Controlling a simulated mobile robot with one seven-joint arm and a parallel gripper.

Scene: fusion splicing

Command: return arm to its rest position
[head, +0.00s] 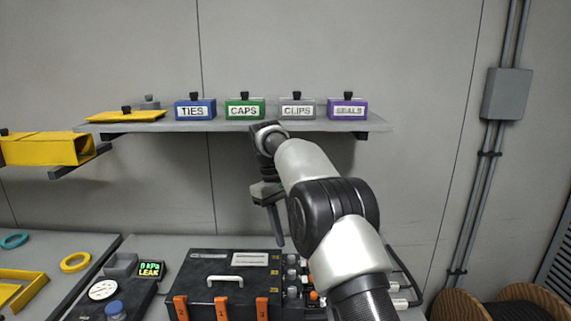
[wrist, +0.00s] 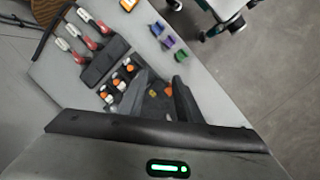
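My arm (head: 345,245) reaches up over the bench toward the shelf. My gripper (head: 277,238) hangs below the wrist, fingers pointing down, in front of the wall and above the back of the black case. In the wrist view the two dark fingers of my gripper (wrist: 161,80) stand apart with nothing held between them. Bench items show through the gap, farther below. One finger hides most of the other in the head view.
A shelf (head: 220,126) carries labelled boxes: ties (head: 195,109), caps (head: 245,109), clips (head: 298,109) and seals (head: 348,109). A black case (head: 225,265) with orange latches stands below. A gauge (head: 103,290) and a display reading LEAK (head: 151,269) are at left.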

